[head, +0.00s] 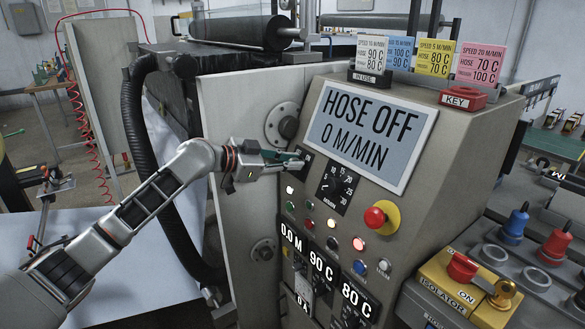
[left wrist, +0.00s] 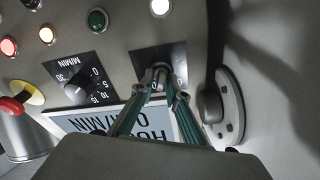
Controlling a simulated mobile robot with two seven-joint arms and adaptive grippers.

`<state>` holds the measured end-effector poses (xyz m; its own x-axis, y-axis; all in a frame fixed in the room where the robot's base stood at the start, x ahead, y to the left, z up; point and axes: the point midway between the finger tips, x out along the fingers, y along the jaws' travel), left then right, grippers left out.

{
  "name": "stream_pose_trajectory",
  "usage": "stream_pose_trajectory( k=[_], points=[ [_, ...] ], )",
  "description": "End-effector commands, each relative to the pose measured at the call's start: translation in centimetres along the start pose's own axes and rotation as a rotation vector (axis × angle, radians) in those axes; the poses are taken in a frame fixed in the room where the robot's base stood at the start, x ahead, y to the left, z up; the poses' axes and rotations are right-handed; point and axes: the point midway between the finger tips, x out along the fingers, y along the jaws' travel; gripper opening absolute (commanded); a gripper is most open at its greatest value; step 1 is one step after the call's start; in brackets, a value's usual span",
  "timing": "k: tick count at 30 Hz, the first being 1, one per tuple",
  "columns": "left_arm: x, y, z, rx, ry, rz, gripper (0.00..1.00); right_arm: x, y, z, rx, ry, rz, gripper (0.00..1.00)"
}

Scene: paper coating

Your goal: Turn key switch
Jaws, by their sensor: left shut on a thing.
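The key switch (left wrist: 160,72) shows in the left wrist view as a small metal piece on a dark plate of the console front. My left gripper (head: 296,161) reaches the console's upper left corner in the head view and mostly hides the switch there. Its teal fingers (left wrist: 160,90) are closed around the metal piece in the left wrist view. I cannot read the switch's position. The display (head: 365,135) reads "HOSE OFF 0 M/MIN". My right gripper is not in view.
A speed dial (head: 336,188) sits close below the gripper. A red emergency button (head: 375,217), lit lamps and small meters lie lower. Speed cards (head: 435,58) and a red KEY holder (head: 463,98) stand on top. A yellow isolator box (head: 455,285) is at lower right.

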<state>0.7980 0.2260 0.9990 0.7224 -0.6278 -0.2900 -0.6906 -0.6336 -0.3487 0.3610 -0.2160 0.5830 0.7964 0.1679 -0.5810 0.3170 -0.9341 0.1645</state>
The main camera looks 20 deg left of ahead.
Motion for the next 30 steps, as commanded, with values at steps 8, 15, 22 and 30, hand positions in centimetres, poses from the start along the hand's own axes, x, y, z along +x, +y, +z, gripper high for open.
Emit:
stream_pose_trajectory(
  k=[8, 15, 22, 30],
  points=[
    [0.2, 0.3, 0.6, 0.190, -0.006, 0.030, 0.00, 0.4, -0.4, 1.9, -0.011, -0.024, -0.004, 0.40],
    [0.1, 0.2, 0.4, 0.283, -0.004, 0.042, 0.00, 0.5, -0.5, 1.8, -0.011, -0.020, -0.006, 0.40],
    [0.1, 0.2, 0.2, 0.318, -0.003, 0.045, 0.00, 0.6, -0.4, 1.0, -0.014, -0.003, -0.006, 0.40],
    [0.0, 0.2, 0.2, 0.321, -0.003, 0.045, 0.00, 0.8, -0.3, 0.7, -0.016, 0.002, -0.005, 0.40]
  ],
)
